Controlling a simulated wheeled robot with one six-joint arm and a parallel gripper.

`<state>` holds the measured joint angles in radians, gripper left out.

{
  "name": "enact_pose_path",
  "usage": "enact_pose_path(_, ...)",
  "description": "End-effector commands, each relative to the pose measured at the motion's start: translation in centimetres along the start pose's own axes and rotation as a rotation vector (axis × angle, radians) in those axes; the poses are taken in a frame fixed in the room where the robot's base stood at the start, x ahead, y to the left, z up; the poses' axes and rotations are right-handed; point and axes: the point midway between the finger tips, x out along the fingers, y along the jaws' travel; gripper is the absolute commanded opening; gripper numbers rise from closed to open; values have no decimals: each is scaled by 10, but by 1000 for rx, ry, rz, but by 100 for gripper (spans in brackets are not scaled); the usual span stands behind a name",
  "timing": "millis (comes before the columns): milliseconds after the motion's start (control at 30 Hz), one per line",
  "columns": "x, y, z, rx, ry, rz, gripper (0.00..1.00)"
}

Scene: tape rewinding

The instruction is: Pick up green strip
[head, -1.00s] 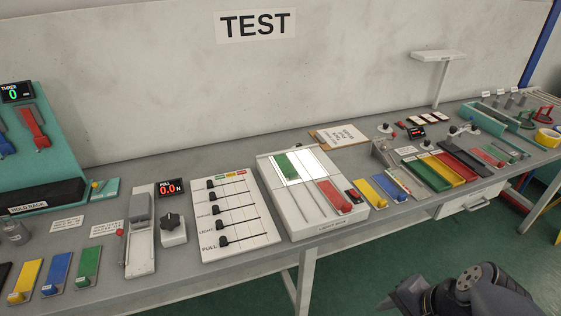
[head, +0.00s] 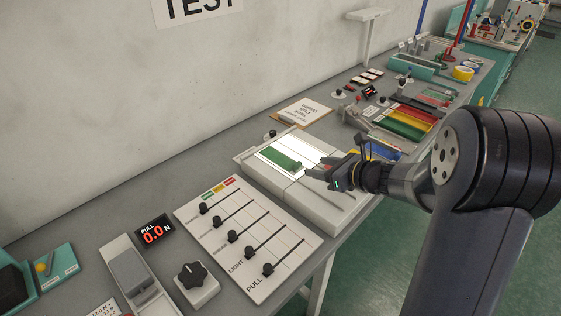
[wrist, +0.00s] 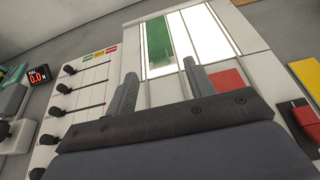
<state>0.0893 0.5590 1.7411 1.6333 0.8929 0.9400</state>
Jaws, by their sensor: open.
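The green strip (head: 277,158) lies flat on the lit white panel of the light box (head: 266,184). In the wrist view the strip (wrist: 157,42) is ahead of the fingertips, on the left part of the lit panel. My gripper (head: 332,173) is above the light box, to the right of the strip and apart from it. In the wrist view its two fingers (wrist: 160,85) are spread with nothing between them. A red piece (wrist: 229,84) is on the box to the right of the fingers; in the head view my gripper and arm hide that side.
A slider board (head: 247,240) stands left of the light box, and a PULL display (head: 153,230) is beside it. A clipboard (head: 304,112) lies behind the box. Coloured trays (head: 405,122) are further right along the bench.

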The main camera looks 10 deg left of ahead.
Motion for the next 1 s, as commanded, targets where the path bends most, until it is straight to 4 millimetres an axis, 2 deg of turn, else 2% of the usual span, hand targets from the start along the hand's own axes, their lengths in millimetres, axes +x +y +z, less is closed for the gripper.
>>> enact_pose_path(100, 18, 1, 0, -2, 1, 3, 51)
enact_pose_path(333, 36, 2, 0, -3, 2, 3, 51)
enact_pose_path(600, 73, 4, 0, -5, 2, 2, 51)
enact_pose_path(900, 79, 3, -1, -5, 1, -1, 51)
enact_pose_path(1000, 79, 3, -1, -5, 1, -1, 44)
